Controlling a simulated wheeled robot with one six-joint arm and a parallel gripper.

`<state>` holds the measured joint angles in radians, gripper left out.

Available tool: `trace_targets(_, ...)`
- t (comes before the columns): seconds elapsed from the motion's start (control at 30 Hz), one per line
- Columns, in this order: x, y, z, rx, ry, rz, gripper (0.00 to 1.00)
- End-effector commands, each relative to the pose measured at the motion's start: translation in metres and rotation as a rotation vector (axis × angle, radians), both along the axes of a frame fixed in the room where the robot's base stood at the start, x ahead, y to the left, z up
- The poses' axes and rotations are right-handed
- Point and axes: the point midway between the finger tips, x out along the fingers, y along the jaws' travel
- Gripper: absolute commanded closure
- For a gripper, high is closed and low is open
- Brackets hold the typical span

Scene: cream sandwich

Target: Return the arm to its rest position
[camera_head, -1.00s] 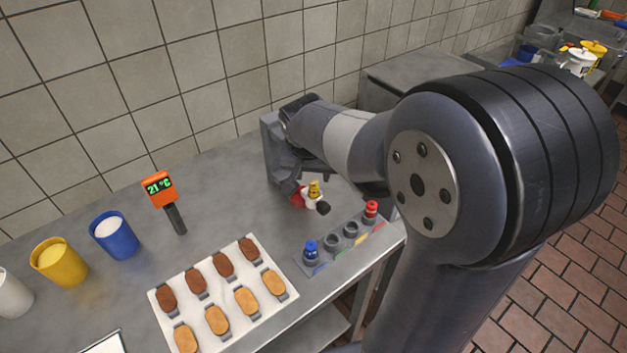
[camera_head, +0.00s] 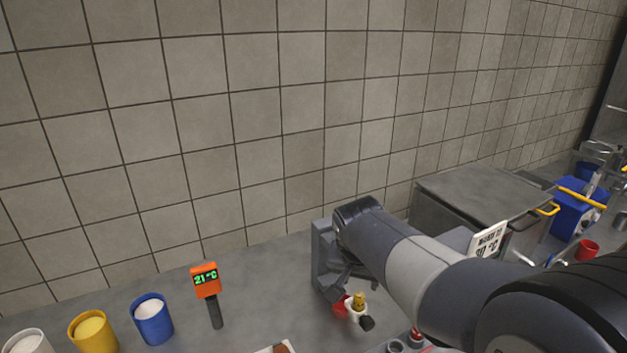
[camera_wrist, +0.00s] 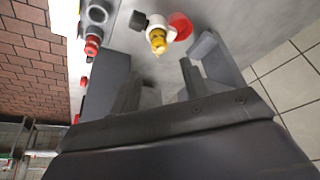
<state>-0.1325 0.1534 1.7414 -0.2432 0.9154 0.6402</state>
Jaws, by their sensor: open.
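My gripper (camera_head: 343,280) is at the end of my arm, low over the counter near the tiled wall in the head view. It is open with nothing between its fingers; the wrist view shows the gap between them (camera_wrist: 160,78). A small piece with yellow, white, black and red parts (camera_head: 358,309) lies on the counter just beyond the fingertips. It also shows in the wrist view (camera_wrist: 158,40), apart from the fingers. My arm reaches in from the lower right of the head view.
An orange thermometer (camera_head: 205,281) reads 21 °C. A blue cup (camera_head: 152,322), a yellow cup (camera_head: 94,335) and a white cup stand left. A grey holder with a red-topped piece (camera_wrist: 92,46) is near the counter edge. A metal box (camera_head: 480,190) stands right. The tiled wall is close behind.

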Motion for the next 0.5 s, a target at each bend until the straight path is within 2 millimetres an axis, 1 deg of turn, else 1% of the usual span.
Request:
trace_targets(0.03, 0.002, -0.002, -0.01, -0.002, 0.006, -0.002, 0.56)
trace_targets(0.2, 0.014, -0.007, -0.04, -0.001, 0.006, -0.001, 0.56)
trace_targets(0.5, 0.032, -0.014, -0.087, 0.0, 0.004, -0.001, 0.56)
